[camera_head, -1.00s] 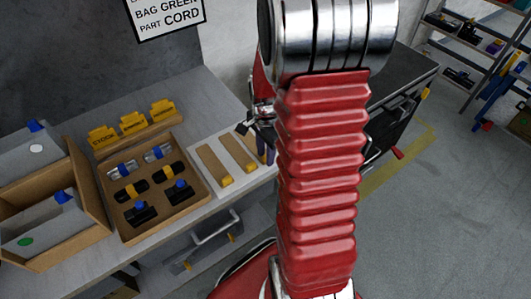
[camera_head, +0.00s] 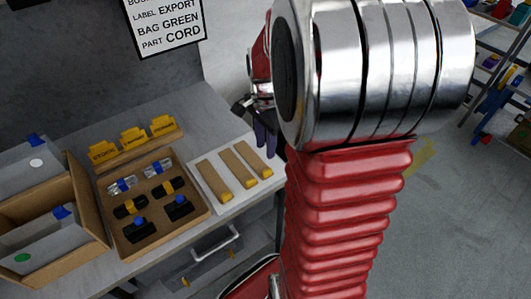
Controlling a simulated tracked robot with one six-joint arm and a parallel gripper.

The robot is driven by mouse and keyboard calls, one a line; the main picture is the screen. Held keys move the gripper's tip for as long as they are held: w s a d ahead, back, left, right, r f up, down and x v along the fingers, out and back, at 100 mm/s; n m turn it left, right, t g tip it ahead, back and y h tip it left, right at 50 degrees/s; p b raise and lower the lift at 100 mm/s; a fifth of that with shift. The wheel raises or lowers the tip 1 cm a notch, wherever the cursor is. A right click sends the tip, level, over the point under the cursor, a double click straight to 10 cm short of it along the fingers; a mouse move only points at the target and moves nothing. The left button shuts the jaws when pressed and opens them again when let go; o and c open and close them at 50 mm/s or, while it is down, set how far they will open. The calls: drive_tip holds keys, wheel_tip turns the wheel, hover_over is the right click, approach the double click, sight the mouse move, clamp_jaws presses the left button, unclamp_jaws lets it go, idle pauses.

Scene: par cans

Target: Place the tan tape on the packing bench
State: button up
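Three flat tan strips with yellow ends lie side by side on a white board on the grey bench (camera_head: 228,118): a left one (camera_head: 208,176), a middle one (camera_head: 233,170) and a right one (camera_head: 248,156). I cannot tell which, if any, is the tan tape. My gripper (camera_head: 266,140) shows only in part, left of my large silver joint. Its dark purple finger-like parts point down beside the far end of the right strip. My arm hides the rest, and I see nothing clearly held.
A cardboard tray (camera_head: 196,219) with several small parts stands left of the board, with yellow labelled holders (camera_head: 134,138) behind it. An open cardboard box (camera_head: 93,212) is at far left. A sign (camera_head: 165,27) hangs above.

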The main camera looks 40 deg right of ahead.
drive_tip(key=shift+r, duration=0.4)
drive_tip(key=s+a+r+n+t, duration=0.2)
drive_tip(key=s+a+r+n, duration=0.1)
drive_tip(key=a+n, duration=0.3)
drive_tip(key=s+a+r+n+t, duration=0.1)
drive_tip(key=s+a+r+n, duration=0.2)
drive_tip(key=a+n, duration=0.3)
drive_tip(key=s+a+r+n+t, duration=0.2)
drive_tip(key=a+r+n, duration=0.3)
drive_tip(key=a, duration=0.3)
drive_tip(key=shift+s+a+r+n+t, duration=0.25)
drive_tip(key=shift+s+a+n+t, duration=0.05)
drive_tip(key=shift+s+n, duration=0.5)
